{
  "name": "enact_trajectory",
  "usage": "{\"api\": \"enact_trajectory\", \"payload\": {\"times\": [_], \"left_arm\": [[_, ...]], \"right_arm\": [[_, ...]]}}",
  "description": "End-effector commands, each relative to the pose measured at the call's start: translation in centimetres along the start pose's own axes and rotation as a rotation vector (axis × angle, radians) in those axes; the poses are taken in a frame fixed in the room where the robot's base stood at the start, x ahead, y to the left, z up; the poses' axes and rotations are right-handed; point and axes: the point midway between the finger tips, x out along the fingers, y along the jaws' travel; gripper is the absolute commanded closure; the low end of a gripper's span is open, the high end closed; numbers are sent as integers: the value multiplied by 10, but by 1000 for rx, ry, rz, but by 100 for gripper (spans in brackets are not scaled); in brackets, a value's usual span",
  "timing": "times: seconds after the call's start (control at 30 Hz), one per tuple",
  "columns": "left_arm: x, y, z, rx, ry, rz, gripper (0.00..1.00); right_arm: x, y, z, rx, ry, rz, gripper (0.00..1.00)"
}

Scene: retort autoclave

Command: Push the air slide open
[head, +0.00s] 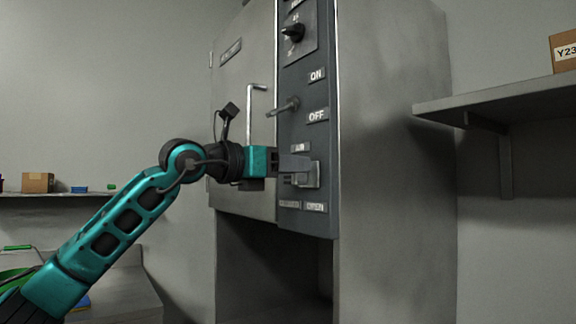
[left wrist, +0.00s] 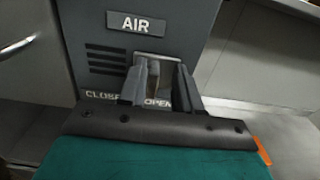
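The air slide (head: 311,174) is a light grey block low on the dark control panel, below the AIR label. It sits at the right of its slots, above the OPEN label (head: 315,207); the CLOSED label is to the left. My left gripper (head: 298,170) reaches it from the left. In the left wrist view the fingers (left wrist: 162,85) are apart in front of the slide (left wrist: 157,58), whose lower part they partly hide. Contact between fingers and slide cannot be told. My right gripper is not in view.
Above the slide, the panel carries a lever (head: 283,107) beside the ON and OFF labels, and a dark rotary knob (head: 293,32). A door handle (head: 252,110) stands left of the panel. A wall shelf (head: 500,100) with a box (head: 564,52) is at right.

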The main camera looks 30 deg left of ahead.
Motion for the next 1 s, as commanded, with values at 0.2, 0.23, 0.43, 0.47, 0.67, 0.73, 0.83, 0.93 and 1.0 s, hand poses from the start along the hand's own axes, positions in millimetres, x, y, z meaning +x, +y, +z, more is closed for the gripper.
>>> {"api": "enact_trajectory", "payload": {"times": [0.2, 0.23, 0.43, 0.47, 0.67, 0.73, 0.83, 0.93, 1.0], "left_arm": [[0, 1, 0, 1, -1, 3, 60], [0, 1, 0, 1, -1, 3, 60], [-11, 2, 0, 0, -3, 5, 60], [-15, 3, -1, 1, -3, 7, 60], [-57, 2, -3, 3, -2, 8, 60], [-73, 3, -3, 2, -1, 8, 60], [-94, 3, -3, 2, -2, 8, 60], [-110, 2, -3, 1, 0, 7, 60], [-119, 2, -2, 1, 0, 6, 60]], "right_arm": [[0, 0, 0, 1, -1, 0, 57], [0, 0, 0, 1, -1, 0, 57], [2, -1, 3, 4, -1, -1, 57], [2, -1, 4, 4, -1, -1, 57], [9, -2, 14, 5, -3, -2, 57], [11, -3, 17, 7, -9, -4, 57], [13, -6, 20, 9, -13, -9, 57], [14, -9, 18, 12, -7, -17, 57], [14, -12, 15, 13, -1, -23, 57]]}}
